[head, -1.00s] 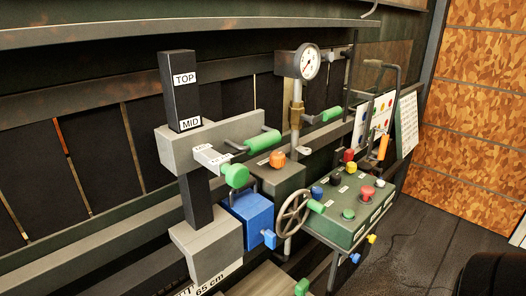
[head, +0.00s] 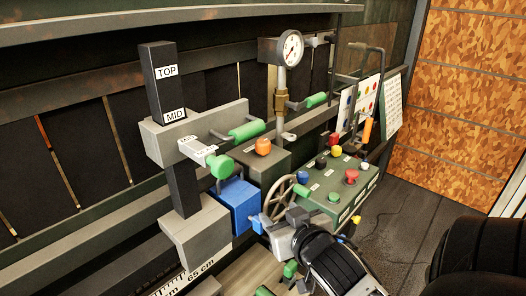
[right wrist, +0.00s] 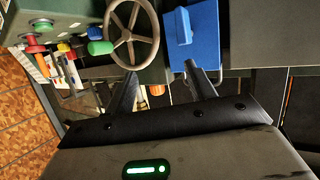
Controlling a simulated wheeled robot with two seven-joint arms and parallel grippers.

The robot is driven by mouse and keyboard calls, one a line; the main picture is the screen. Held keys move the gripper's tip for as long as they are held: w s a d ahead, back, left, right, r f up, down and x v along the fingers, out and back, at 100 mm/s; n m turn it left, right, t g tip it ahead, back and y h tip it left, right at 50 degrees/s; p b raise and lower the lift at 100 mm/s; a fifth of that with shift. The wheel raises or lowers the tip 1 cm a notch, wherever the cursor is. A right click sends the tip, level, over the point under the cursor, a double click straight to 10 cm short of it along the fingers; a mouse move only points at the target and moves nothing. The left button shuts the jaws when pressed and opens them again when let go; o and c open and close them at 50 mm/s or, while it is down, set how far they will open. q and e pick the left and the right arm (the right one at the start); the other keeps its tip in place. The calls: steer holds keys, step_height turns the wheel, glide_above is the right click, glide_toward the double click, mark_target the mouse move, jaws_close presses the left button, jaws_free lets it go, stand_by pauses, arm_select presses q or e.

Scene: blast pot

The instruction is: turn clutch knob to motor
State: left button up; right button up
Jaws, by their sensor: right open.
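No label reading clutch or motor is legible, so I cannot tell for certain which control is the clutch knob. An orange knob (head: 263,147) sits on the dark box behind the handwheel; it shows partly in the right wrist view (right wrist: 156,90). A blue box (head: 237,204) with a blue handle stands left of the handwheel (head: 283,194); the right wrist view shows the box (right wrist: 205,32) and wheel (right wrist: 155,42) too. My right gripper (head: 278,219) is open and empty in front of the wheel and blue box. My left gripper is not in view.
A green panel (head: 340,202) with several coloured buttons stands right of the wheel. A green-ended lever (head: 220,166) juts out at the left post, near another green handle (head: 246,131). A gauge (head: 291,47) rises behind. The floor (head: 410,215) at right looks clear.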

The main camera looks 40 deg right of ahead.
mark_target(266, 148)
steer(key=w+d+r+t+h, duration=0.1)
steer(key=d+r+t, duration=0.3)
steer(key=r, duration=0.3)
steer(key=shift+m, duration=0.3)
steer(key=x, duration=0.5)
steer(key=p+x, duration=0.1)
steer(key=x, duration=0.9)
steer(key=shift+w+d+f+p, duration=0.1)
steer(key=shift+w+f+p, duration=0.2)
steer(key=shift+w+p, duration=0.1)
steer(key=shift+s, duration=0.1)
steer(key=c, duration=1)
